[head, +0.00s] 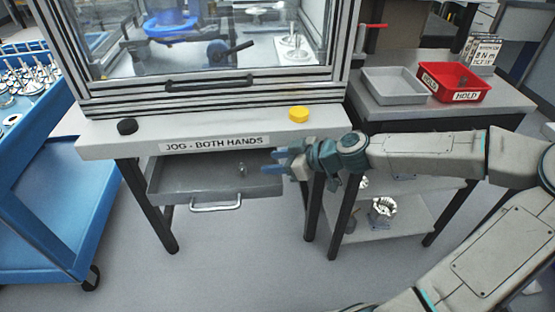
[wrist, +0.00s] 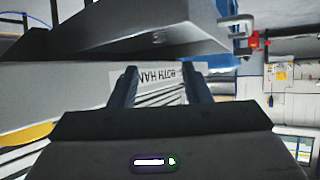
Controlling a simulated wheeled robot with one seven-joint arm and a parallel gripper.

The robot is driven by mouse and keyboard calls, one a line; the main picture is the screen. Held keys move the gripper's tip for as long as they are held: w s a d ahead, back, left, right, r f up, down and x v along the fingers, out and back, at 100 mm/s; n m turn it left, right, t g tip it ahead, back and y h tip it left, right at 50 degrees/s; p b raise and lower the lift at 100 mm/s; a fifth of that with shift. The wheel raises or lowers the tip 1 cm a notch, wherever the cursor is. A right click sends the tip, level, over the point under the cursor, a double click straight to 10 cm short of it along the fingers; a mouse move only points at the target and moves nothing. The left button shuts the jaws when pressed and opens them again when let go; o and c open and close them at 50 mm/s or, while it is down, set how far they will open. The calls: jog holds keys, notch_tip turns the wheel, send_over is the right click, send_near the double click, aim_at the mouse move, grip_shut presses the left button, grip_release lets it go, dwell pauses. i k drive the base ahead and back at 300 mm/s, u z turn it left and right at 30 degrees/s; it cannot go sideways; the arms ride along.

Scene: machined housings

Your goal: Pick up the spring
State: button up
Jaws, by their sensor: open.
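A small metallic piece (head: 242,170), perhaps the spring, lies in the open grey drawer (head: 190,181) under the bench. It is too small to make out coils. My gripper (head: 281,163) is open and empty, to the right of the small piece, by the drawer's right end and in front of the bench edge. In the wrist view the two blue fingers (wrist: 162,78) stand apart with the bench's label (wrist: 160,77) behind them. No spring can be made out in that view.
The bench (head: 215,142) carries a black button (head: 127,126) and a yellow button (head: 299,114). A blue cart (head: 50,190) with metal parts stands left. A side table at right holds a grey tray (head: 393,84) and a red HOLD bin (head: 452,82). The floor in front is clear.

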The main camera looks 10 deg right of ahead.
aim_at(462, 81)
jog(key=z, duration=1.3)
